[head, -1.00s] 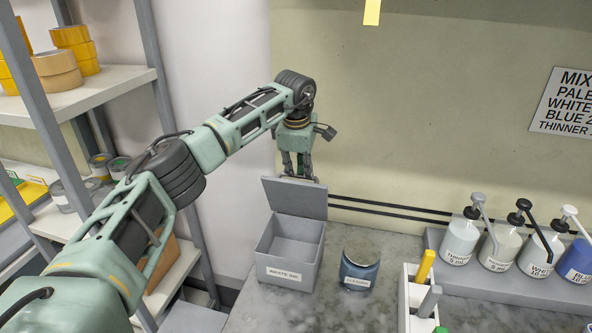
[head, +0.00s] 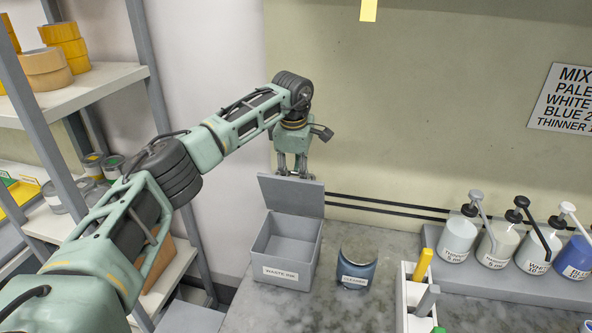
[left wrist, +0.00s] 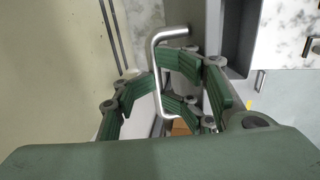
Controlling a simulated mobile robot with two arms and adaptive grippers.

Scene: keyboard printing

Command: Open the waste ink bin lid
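The grey waste ink bin (head: 287,274) stands on the counter with a "WASTE INK" label on its front. Its lid (head: 291,196) is raised, standing roughly upright at the back edge, and the inside of the bin shows. My left gripper (head: 295,174) is behind the lid's top edge, pointing down, its tips partly hidden by the lid. In the left wrist view, a bent metal handle (left wrist: 157,75) lies between the spread green fingers of my left gripper (left wrist: 165,90). The fingers look apart; I see no clear grip on the handle. My right gripper is not in view.
A blue cleaner container (head: 357,270) stands just right of the bin. A white holder (head: 408,312) with markers and several pump bottles (head: 459,240) are further right. A shelf rack (head: 150,80) stands at the left. The wall is close behind the bin.

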